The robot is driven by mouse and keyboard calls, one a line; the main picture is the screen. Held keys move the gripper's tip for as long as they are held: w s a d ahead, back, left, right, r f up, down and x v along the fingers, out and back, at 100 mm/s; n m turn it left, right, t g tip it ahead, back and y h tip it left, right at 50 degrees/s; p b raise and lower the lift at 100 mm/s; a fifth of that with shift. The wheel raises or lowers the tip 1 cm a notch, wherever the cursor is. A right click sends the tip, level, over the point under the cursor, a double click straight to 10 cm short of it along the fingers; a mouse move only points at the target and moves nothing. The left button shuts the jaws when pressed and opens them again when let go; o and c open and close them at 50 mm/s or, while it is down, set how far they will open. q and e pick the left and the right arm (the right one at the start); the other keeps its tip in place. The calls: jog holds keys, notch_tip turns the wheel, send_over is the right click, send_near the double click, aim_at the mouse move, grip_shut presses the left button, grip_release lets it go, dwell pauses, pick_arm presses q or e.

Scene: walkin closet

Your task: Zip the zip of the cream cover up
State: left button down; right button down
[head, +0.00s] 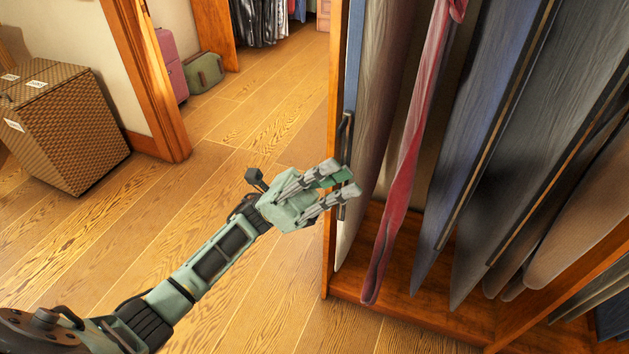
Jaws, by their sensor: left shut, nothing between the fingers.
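A pale hanging cover (379,90), greyish to cream, hangs at the left end of the open wardrobe; it looks like the cream cover. Its lower end reaches down near the wardrobe floor. My left gripper (346,181) is in front of the cover's lower part, by the wardrobe's left side edge. It is shut with nothing held. I cannot tell whether its fingertips touch the cover. A dark upright bar shows just above and behind the fingers; I cannot tell whether it belongs to the zip. The zip and its pull cannot be made out. My right gripper is not in view.
A pink-red garment (402,200) hangs close to the right of the cover. Blue (475,130) and grey (545,130) covers hang further right. The wardrobe's wooden side panel (329,240) stands beside my gripper. A patterned trunk (70,130) stands left; the floor between is clear.

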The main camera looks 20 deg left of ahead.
aim_at(343, 122)
pick_arm(q)
jog(key=r, duration=0.4)
jog(key=shift+d+r+p, duration=0.2)
jog(key=shift+r+p, duration=0.05)
jog(key=shift+p, duration=0.1)
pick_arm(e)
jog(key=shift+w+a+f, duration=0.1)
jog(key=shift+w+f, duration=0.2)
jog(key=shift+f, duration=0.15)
pick_arm(q)
jog(key=shift+r, duration=0.1)
